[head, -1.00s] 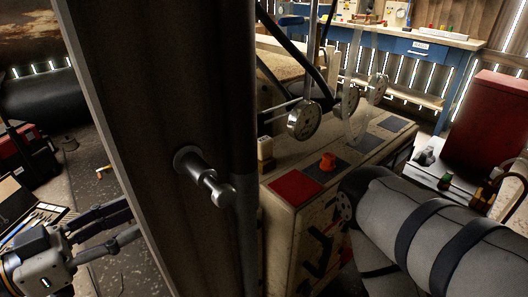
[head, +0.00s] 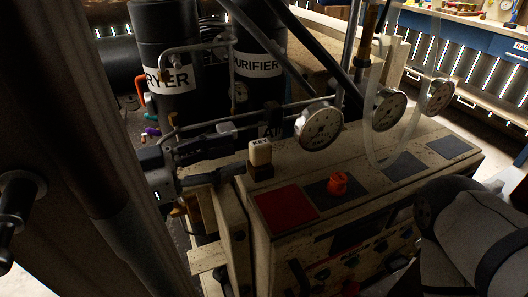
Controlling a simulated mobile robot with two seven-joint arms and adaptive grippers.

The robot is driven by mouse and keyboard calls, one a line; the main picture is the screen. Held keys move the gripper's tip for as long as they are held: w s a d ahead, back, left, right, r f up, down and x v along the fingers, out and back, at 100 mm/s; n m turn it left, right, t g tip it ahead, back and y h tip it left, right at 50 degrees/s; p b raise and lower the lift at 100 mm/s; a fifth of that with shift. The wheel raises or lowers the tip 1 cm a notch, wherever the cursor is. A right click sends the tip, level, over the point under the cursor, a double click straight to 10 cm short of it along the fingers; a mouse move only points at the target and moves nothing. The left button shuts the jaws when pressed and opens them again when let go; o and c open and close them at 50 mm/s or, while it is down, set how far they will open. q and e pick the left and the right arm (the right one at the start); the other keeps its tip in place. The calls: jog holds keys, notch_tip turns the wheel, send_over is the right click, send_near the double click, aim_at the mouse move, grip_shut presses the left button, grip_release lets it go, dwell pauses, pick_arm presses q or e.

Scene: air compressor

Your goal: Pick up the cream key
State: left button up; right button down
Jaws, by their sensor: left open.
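The cream key (head: 260,153) stands upright on a dark base at the back left corner of the compressor's panel top, with lettering on its face. My left gripper (head: 240,151) comes in from the left and points at the key. Its two dark fingers are spread apart, one further back and one nearer, with their tips just left of the key. I cannot tell whether either finger touches it. My right gripper is not in view.
Round gauges (head: 319,126) and pipes stand close behind. Black dryer (head: 168,50) and purifier (head: 260,90) tanks stand further back. A dark post (head: 85,130) fills the left.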

aim_at(250, 153)
pick_arm(q)
jog(key=x, duration=0.6)
jog(key=shift+d+f, duration=0.1)
jog(key=shift+d, duration=0.15)
grip_shut()
